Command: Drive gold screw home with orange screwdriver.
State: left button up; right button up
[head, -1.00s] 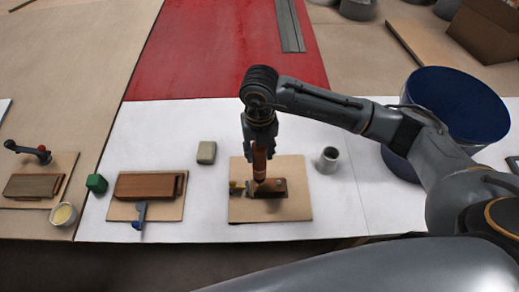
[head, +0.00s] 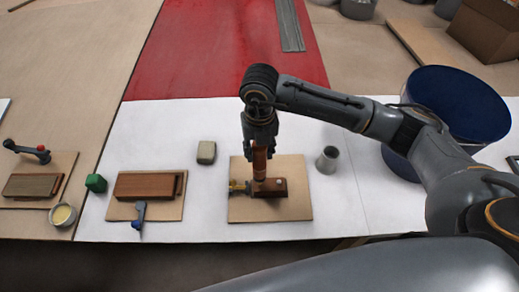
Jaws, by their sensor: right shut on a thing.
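My right gripper (head: 259,142) points straight down and is shut on the orange screwdriver (head: 260,160), whose orange-brown handle shows upright below the fingers. The screwdriver's lower end is over a reddish-brown wooden block (head: 269,192) on a tan board (head: 292,210). I cannot tell whether the tip touches anything. A small yellow piece (head: 239,187) shows at the block's left end; I cannot tell whether it is the gold screw. A small pale spot lies on the block's right part. My left gripper is not in view.
A grey cup (head: 327,160) stands right of the board, and a beige block (head: 206,153) lies behind left. Further left are a second board with a brown block (head: 145,186), a green block (head: 96,184) and a bowl (head: 64,214). A blue bin (head: 455,92) stands behind my right arm.

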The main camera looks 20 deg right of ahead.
jog(key=shift+f+b, duration=0.95)
jog(key=shift+b, duration=0.75)
dwell(4.4)
jog(key=shift+r+p, duration=2)
jog(key=shift+r, duration=1.55)
